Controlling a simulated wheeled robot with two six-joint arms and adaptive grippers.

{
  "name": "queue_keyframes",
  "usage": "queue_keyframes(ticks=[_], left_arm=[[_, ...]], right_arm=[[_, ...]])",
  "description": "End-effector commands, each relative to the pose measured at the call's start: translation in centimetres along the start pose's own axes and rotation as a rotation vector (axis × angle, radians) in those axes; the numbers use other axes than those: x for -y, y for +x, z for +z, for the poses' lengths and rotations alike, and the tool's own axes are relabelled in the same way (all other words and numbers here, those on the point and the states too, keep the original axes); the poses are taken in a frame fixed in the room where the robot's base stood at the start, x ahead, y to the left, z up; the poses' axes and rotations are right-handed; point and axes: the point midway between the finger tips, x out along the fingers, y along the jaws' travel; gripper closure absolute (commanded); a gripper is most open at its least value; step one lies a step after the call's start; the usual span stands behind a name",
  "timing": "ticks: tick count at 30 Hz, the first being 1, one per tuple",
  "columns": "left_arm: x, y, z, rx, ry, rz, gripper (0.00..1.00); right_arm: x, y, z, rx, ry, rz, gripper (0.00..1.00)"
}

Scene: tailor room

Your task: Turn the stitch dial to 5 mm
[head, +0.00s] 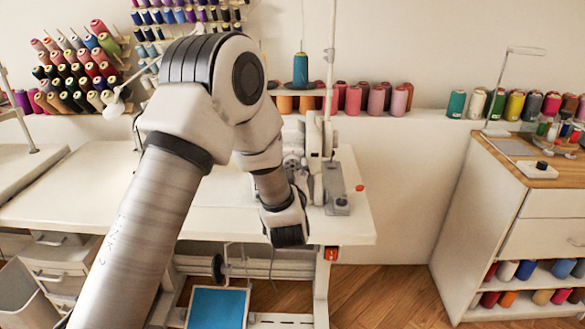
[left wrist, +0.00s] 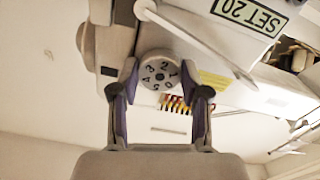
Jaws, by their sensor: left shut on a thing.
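The stitch dial (left wrist: 160,74) is a round pale knob with a ring of dark digits, in the upper middle of the left wrist view. Digits such as 2 and 3 read near its top there; I cannot make out an index mark. My left gripper (left wrist: 160,82) has one finger on each side of the dial and is shut on it. In the head view the pale sewing machine (head: 315,165) stands on the white table, and my left arm reaches down to it, hiding the dial and fingertips. My right gripper is not in view.
The white table (head: 80,185) is mostly clear on the left. Thread spools line the wall, and a wood-topped cabinet (head: 490,215) stands at right.

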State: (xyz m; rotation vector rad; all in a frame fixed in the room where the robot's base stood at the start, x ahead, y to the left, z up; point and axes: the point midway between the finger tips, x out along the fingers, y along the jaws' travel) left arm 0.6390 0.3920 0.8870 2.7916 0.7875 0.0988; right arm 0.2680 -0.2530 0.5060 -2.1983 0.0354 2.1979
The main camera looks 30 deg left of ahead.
Motion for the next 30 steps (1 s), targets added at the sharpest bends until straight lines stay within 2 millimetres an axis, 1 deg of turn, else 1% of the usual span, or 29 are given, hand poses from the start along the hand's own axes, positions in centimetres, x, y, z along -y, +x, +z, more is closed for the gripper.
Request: queue_keyframes(ticks=[9, 10, 12, 20, 23, 26, 29, 30], left_arm=[[0.0, 0.0, 0.1, 0.001, 0.004, 0.000, 0.89], [0.0, 0.0, 0.1, 0.001, 0.004, 0.000, 0.50], [0.0, 0.0, 0.1, 0.001, 0.004, 0.000, 0.29], [0.0, 0.0, 0.0, 0.000, 0.003, 0.000, 0.29], [0.0, -0.4, 0.0, 0.000, 0.003, 0.001, 0.29], [-0.1, -1.7, 0.1, 0.003, 0.005, 0.002, 0.29], [-0.1, -4.0, 0.1, 0.003, 0.008, 0.003, 0.29], [-0.2, -5.0, 0.1, 0.002, 0.008, 0.004, 0.29]], right_arm=[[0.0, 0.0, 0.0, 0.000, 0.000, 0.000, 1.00], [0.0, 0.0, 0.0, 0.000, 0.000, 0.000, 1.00], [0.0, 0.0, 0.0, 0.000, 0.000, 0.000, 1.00], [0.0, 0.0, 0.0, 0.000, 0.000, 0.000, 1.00], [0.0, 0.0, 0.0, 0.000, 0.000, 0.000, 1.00], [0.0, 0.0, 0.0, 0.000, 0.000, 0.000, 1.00], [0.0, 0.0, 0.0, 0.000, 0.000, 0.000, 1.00], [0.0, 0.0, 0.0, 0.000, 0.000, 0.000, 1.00]])
